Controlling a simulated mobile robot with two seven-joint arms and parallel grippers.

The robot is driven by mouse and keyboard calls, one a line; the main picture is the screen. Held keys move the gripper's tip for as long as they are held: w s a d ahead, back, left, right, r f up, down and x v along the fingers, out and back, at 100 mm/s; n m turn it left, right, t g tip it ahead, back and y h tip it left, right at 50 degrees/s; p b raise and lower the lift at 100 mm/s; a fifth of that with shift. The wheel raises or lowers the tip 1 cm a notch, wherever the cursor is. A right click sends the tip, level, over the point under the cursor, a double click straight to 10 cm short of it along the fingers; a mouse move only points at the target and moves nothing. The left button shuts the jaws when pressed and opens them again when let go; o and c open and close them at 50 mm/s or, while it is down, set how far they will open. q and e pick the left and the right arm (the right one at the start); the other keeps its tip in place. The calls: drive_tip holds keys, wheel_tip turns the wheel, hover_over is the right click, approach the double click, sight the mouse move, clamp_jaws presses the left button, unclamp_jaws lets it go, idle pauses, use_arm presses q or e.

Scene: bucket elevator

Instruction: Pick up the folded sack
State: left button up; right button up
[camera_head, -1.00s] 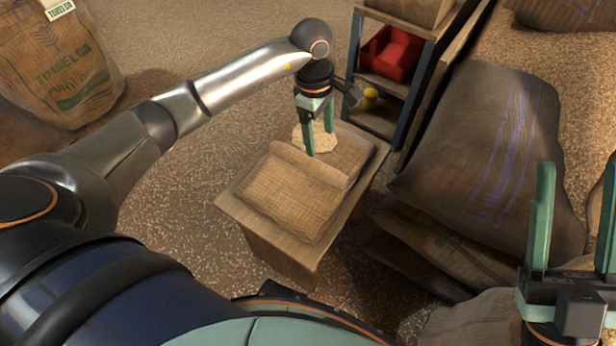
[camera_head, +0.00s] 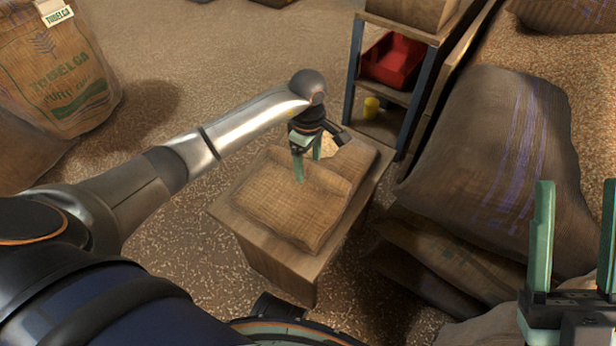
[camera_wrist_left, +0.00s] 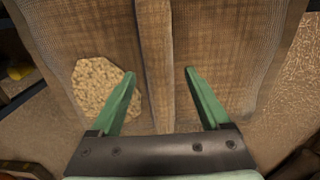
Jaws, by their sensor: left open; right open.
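The folded sack (camera_head: 290,200) is brown burlap and lies flat on a small wooden stand (camera_head: 262,240) in the head view. In the left wrist view its folded edge (camera_wrist_left: 155,60) runs between my left fingers, and the weave spreads to both sides. My left gripper (camera_head: 307,172) is open and points down over the far part of the sack; I cannot tell whether the fingertips touch it. It also shows in the left wrist view (camera_wrist_left: 160,82). My right gripper (camera_head: 575,195) is open and empty at the lower right, away from the sack.
A pale grainy patch (camera_wrist_left: 103,88) shows beside one left finger. A shelf with a red bin (camera_head: 393,60) and a yellow object (camera_head: 371,107) stands behind the stand. Large filled sacks (camera_head: 485,160) lie at the right; another (camera_head: 60,70) stands at the far left. Grain-strewn floor is open at the back left.

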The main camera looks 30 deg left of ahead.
use_arm(q)
drive_tip(key=shift+f, duration=0.35)
drive_tip(key=shift+c, duration=0.2)
clamp_jaws()
drive_tip(key=shift+w+r, duration=0.1)
idle(0.9)
